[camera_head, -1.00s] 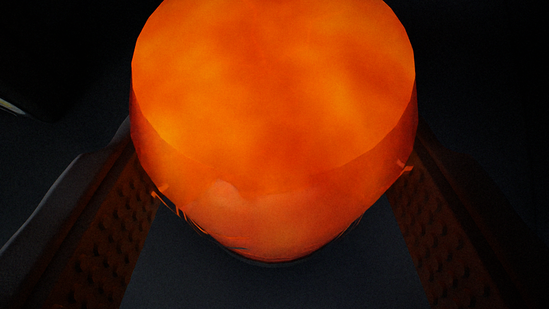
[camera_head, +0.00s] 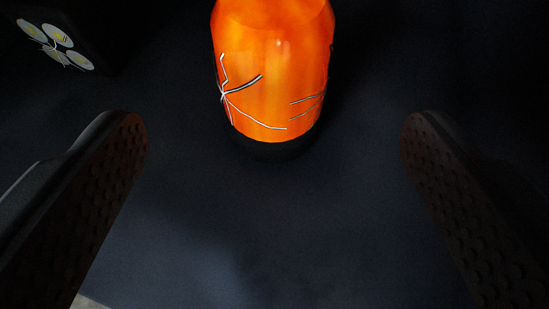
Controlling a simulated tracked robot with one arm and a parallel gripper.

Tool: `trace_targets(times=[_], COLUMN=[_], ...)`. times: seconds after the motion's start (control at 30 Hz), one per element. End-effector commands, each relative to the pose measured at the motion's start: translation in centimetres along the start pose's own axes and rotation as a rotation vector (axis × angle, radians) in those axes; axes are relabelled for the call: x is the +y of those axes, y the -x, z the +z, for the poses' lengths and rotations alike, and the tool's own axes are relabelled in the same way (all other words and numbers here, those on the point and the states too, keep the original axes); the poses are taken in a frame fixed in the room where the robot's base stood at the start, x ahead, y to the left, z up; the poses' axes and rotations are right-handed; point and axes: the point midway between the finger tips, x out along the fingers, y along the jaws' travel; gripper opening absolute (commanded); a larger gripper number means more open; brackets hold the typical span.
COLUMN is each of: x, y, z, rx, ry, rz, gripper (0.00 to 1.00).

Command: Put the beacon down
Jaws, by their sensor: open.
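The beacon (camera_head: 275,85) is a glowing orange cylinder with pale, crack-like lines on its side and a dark base. It stands upright on a dark surface (camera_head: 260,220) at the top middle of the view, and its top is cut off by the frame. My gripper (camera_head: 274,135) is open, its two dark, studded fingers wide apart at left and right. The fingers are empty and clear of the beacon, which sits beyond the space between their tips.
A dark box-like object with several round pale lamps (camera_head: 57,40) is at the top left. A small light patch (camera_head: 90,302) shows at the bottom left edge. The surface around the beacon looks clear, though the right side is very dark.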

Motion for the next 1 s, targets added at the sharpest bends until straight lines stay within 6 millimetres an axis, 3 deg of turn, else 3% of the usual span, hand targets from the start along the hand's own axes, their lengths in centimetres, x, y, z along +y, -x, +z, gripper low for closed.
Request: trace_targets(times=[0.1, 0.3, 1.0], x=[0.1, 0.0, 0.1], y=[1.9, 3.6, 4.1], z=[-0.2, -0.1, 0.0], rx=[-0.001, 0.001, 0.001], ry=[0.001, 0.001, -0.001], rz=[0.003, 0.001, 0.002], gripper=[0.79, 0.79, 0.79])
